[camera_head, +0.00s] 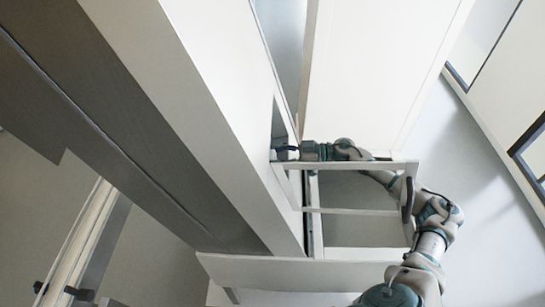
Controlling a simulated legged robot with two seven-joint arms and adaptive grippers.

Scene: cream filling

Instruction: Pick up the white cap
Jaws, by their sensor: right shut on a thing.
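My right arm comes in from the lower right and bends back to the left. Its right gripper (284,153) is at an opening in the white panelled structure, near the middle of the view. The gripper is shut on a small pale thing, which looks like the white cap. It is too small and too covered by the dark fingers for its shape to be clear. No other white cap shows. My left gripper is not in view.
A large white panel (205,90) with a grey-brown face runs diagonally on the left. A white open frame (360,211) lies beneath my right forearm. A broad white panel (370,70) stands behind the arm. Bare floor (475,215) shows at the right.

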